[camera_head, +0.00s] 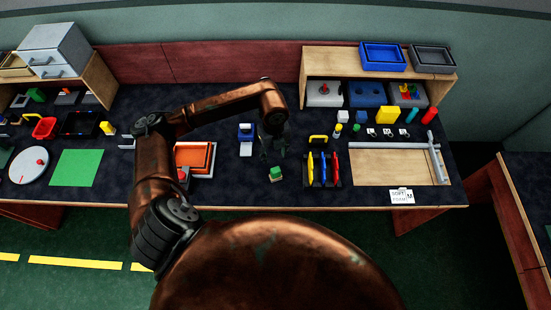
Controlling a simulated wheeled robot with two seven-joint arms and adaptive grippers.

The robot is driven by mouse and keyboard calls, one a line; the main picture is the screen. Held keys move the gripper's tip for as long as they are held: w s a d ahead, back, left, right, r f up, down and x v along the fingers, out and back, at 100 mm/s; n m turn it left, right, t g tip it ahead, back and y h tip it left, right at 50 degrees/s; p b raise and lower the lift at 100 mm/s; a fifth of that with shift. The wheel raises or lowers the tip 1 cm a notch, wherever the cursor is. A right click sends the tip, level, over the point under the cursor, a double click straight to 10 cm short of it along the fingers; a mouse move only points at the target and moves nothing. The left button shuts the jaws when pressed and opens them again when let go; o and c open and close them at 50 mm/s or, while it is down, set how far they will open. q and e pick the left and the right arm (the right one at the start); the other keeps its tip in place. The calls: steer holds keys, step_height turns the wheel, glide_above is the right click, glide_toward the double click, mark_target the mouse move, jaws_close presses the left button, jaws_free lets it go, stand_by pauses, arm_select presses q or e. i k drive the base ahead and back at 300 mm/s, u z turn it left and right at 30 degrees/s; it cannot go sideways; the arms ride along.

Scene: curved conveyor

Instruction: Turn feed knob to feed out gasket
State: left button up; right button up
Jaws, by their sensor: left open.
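My left arm comes in from the left and bends over the bench. Its dark left gripper (273,150) hangs fingers-down above the middle of the bench, open, with nothing seen between the fingers. A small white and blue device (246,135) stands just left of it. A green block with a pale lower part (275,174) sits just below it in the picture. I cannot tell for certain which part is the feed knob. A white box with a red knob (324,90) stands under the shelf at right. No gasket can be made out. My right gripper is out of view.
A black rack with coloured discs (321,170) stands right of the gripper. An orange tray (194,157) lies partly behind my left arm. A wooden board (390,167) lies at right. The wooden shelf (307,70) carries blue and grey bins.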

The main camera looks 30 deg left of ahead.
mark_target(245, 129)
steer(key=u, duration=1.4)
